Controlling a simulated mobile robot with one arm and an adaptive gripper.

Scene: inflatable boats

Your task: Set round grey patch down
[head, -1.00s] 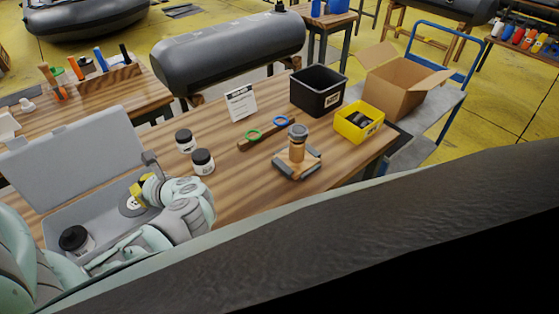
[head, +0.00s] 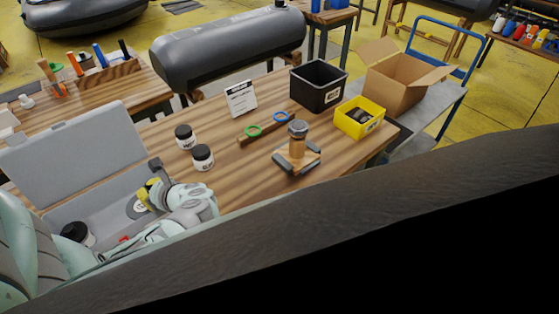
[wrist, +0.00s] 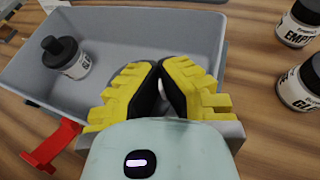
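The round grey patch (head: 138,208), with a pale label, shows in the head view over the open grey case, at the tips of my gripper (head: 146,195) and partly hidden by it. In the wrist view my gripper (wrist: 160,68) has its yellow fingers with dark pads close together, over the case's near side. The open grey case (wrist: 120,22) has a bare floor ahead of the fingers. I cannot tell whether the patch touches the floor.
A black-capped bottle (wrist: 65,57) stands in the case's left part. A red part (wrist: 52,145) sticks out at the case's near edge. Two labelled jars (head: 185,137) (head: 203,158) stand right of the case. A roller tool (head: 297,148), yellow bin (head: 359,118) and black bin (head: 318,88) are farther right.

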